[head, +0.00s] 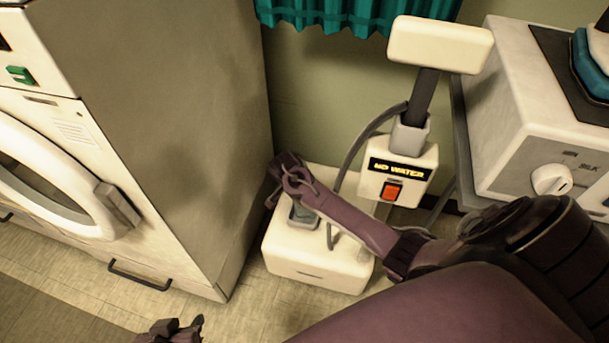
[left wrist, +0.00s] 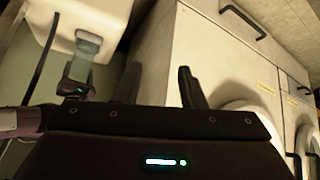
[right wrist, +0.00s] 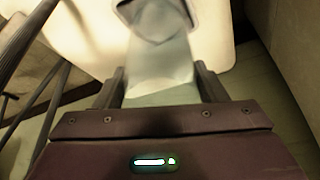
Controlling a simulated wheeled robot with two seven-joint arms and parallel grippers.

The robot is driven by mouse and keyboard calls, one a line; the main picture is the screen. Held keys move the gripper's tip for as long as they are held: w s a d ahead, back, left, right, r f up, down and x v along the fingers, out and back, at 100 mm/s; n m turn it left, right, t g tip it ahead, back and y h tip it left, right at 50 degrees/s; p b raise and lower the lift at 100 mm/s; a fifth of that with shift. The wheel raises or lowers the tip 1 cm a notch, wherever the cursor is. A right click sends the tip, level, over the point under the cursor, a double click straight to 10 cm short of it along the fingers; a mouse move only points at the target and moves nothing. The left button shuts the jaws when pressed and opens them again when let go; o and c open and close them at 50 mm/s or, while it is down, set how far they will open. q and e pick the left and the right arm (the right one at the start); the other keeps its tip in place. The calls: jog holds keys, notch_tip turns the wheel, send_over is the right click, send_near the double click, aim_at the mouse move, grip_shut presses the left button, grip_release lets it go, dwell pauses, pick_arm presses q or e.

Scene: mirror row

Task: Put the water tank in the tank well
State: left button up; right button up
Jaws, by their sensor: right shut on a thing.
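The water tank (right wrist: 160,68) is a pale blue-grey, translucent block between the fingers of my right gripper (right wrist: 163,87), which is shut on it. Its far end overlaps the dark-rimmed tank well (right wrist: 192,14) in the white base (head: 318,272); I cannot tell how deep it sits. In the head view my right gripper is over the base, with a bit of the tank showing below it. The left wrist view also shows the tank (left wrist: 88,48) and my right gripper (left wrist: 76,84) beside the base. My left gripper (head: 180,328) is open and empty, low in the head view.
A post on the base carries a lit "NO WATER" sign (head: 400,170) and a red switch (head: 391,191). A grey hose (head: 350,155) loops beside it. A white washer (head: 150,130) stands left, a white machine (head: 545,110) right. The floor before the base is clear.

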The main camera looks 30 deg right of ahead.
jog(key=shift+f+b, duration=0.6)
jog(key=shift+f, duration=0.05)
jog(key=shift+f+b, duration=0.55)
jog(key=shift+b, duration=0.1)
pick_arm(q)
jog(key=w+d+r+t+h, duration=0.1)
jog(key=w+r+t, duration=0.3)
jog(key=r, duration=0.4)
jog(key=w+d+r+t+h, duration=0.1)
jog(key=w+r+t+h, duration=0.1)
jog(key=w+r+t, duration=0.3)
jog(key=shift+w+d+r, duration=0.2)
jog(key=shift+w+r, duration=0.05)
jog(key=shift+r, duration=1.2)
pick_arm(e)
jog(key=shift+f, duration=0.1)
jog(key=o, duration=1.4)
jog(key=shift+f, duration=0.1)
jog(key=shift+c, duration=0.2)
pick_arm(q)
jog(key=shift+r, duration=0.15)
